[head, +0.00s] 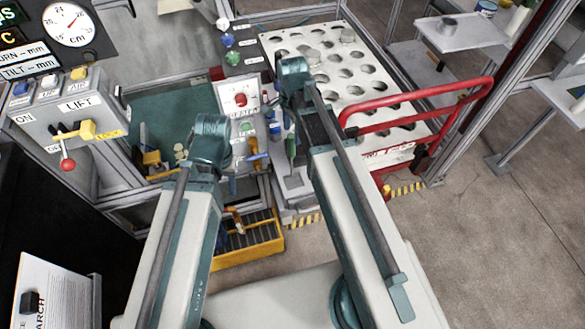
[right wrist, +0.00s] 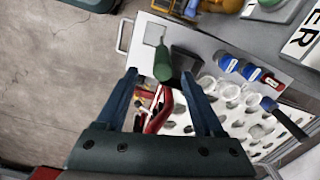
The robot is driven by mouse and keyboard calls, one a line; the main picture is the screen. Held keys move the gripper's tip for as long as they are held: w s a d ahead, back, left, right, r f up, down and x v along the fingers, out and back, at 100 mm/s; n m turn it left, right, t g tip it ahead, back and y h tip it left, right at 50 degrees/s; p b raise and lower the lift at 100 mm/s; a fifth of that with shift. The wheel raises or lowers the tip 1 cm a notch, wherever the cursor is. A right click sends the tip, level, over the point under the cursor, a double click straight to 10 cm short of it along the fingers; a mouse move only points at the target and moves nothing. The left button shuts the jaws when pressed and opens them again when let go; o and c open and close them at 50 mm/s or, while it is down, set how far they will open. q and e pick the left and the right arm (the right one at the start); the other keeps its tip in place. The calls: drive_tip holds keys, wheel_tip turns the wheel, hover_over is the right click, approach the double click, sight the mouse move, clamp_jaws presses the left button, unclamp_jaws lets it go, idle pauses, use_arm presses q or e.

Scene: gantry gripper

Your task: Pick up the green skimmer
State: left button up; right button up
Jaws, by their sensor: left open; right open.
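The green skimmer appears as an upright green handle (head: 291,145) in the head view, beside the white holed plate. In the right wrist view its green handle (right wrist: 162,64) shows between and just beyond the fingertips; I cannot tell its exact depth, and its lower end is hard to make out. My right gripper (right wrist: 158,76) is open and empty, with its fingers on either side of the handle in the picture. In the head view my right wrist hides most of that gripper. My left gripper (head: 227,180) is open, left of the skimmer, its fingers partly hidden.
A white plate with rows of holes (head: 330,70) lies behind my right arm. A red tubular handle (head: 440,92) sticks out at its right. A yellow crate (head: 245,250) stands low in front. A lift control panel (head: 75,105) is at left. Floor is clear at right.

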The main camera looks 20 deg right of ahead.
sight(291, 136)
drive_tip(key=shift+w+a+f+b, duration=0.15)
drive_tip(key=shift+f+b, duration=2.5)
drive_tip(key=shift+r, duration=0.1)
drive_tip(key=shift+c, duration=0.2)
clamp_jaws()
